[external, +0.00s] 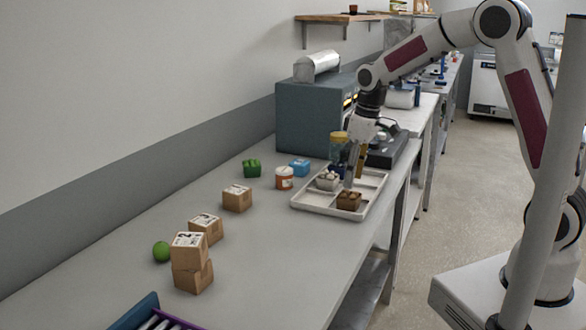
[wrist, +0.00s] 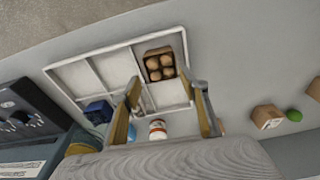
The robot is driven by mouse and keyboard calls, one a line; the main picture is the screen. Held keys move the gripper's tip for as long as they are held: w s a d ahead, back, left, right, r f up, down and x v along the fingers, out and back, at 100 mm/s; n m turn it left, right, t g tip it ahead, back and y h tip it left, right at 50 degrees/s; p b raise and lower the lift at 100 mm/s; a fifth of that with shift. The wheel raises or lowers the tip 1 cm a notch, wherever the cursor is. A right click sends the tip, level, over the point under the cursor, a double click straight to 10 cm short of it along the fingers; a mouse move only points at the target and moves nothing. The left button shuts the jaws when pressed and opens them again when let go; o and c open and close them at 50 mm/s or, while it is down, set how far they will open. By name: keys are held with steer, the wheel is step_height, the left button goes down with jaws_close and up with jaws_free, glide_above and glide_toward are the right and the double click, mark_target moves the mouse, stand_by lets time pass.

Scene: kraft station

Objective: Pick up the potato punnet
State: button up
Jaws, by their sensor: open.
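The potato punnet (external: 348,201) is a small brown box in the front part of the white compartment tray (external: 308,206). In the wrist view the punnet (wrist: 160,65) sits in a tray corner compartment with round tan potatoes in it. My gripper (external: 352,178) is over the tray, pointing down, just behind the punnet in the external view. In the wrist view my gripper (wrist: 167,88) is open, its two fingers apart, with the punnet beyond the fingertips. Nothing is seen between the fingers' tips. The exact height gap to the punnet cannot be told.
A teal machine (external: 310,120) stands behind.

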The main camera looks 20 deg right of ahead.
mark_target(350, 193)
steer(key=shift+w+a+f, duration=0.1)
steer(key=shift+f, duration=0.95)
steer(key=shift+w+a+f, duration=0.1)
steer(key=shift+a+f, duration=0.05)
steer(key=shift+f, duration=1.15)
steer(key=shift+w+a+f, duration=0.1)
steer(key=shift+a+f, duration=0.05)
steer(key=shift+f, duration=1.15)
steer(key=c, duration=0.8)
